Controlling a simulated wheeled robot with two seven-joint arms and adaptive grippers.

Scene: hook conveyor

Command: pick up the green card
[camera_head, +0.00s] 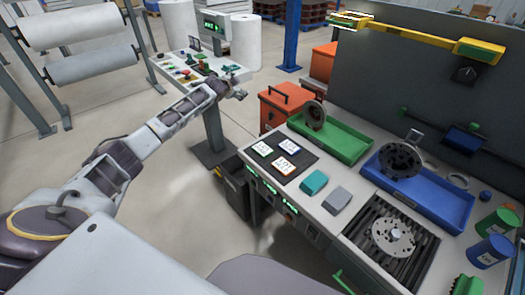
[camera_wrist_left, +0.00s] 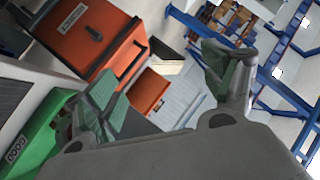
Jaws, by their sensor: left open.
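Three small white cards with coloured edges lie on a black mat (camera_head: 307,152) on the workbench. The green card (camera_head: 262,149) appears to be the one at the mat's left. A blue-edged card (camera_head: 288,145) lies to its right, and an orange-edged card (camera_head: 284,166) lies nearer the front. My left gripper (camera_head: 238,93) is open and empty, in the air beyond and to the left of the mat, well apart from the cards. Its spread fingers also show in the left wrist view (camera_wrist_left: 168,88), where no card can be made out. My right gripper is out of view.
A green tray (camera_head: 356,151), a blue tray (camera_head: 455,213) with a dark flanged part, and teal (camera_head: 314,182) and grey (camera_head: 336,200) blocks share the bench. A panel table (camera_head: 180,62) stands at the back left.

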